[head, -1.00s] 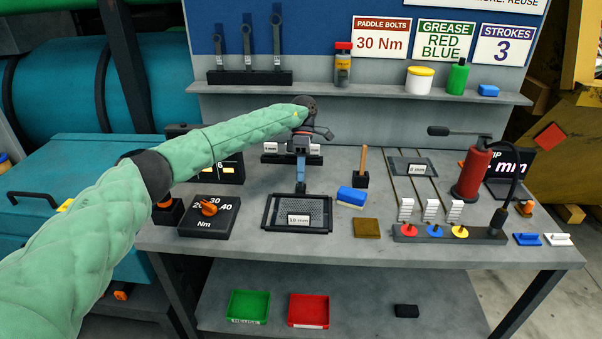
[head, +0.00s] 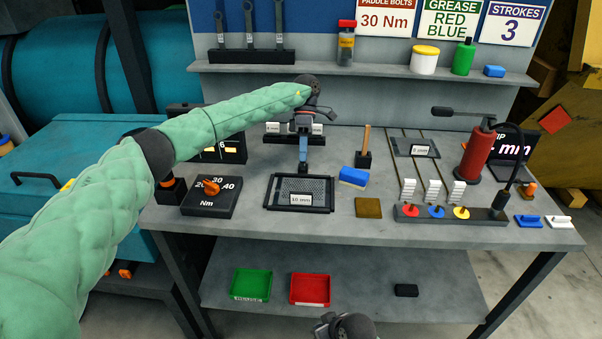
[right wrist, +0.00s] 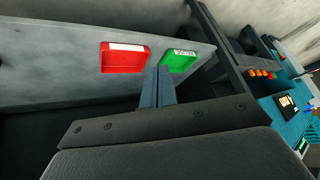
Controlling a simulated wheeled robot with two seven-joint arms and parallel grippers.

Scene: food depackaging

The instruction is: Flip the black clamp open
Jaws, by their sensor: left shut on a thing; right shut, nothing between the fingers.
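My left gripper (head: 303,158) points down at the back edge of the black-framed mesh tray (head: 271,192) labelled 10 mm. Its grey-blue fingers are shut on a small dark piece at the tray's back edge, which looks like the black clamp (head: 303,170). The clamp is mostly hidden by the fingers, and I cannot tell whether it is tilted. My right gripper is partly in the head view at the bottom edge. In the right wrist view its fingers (right wrist: 158,88) are shut and empty, in front of the lower shelf.
A torque dial box (head: 210,197) stands left of the tray. A blue sponge (head: 353,177) and brown pad (head: 368,208) lie to its right. The lower shelf holds a green tray (head: 251,285), a red tray (head: 310,289) and a black block (head: 406,290).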

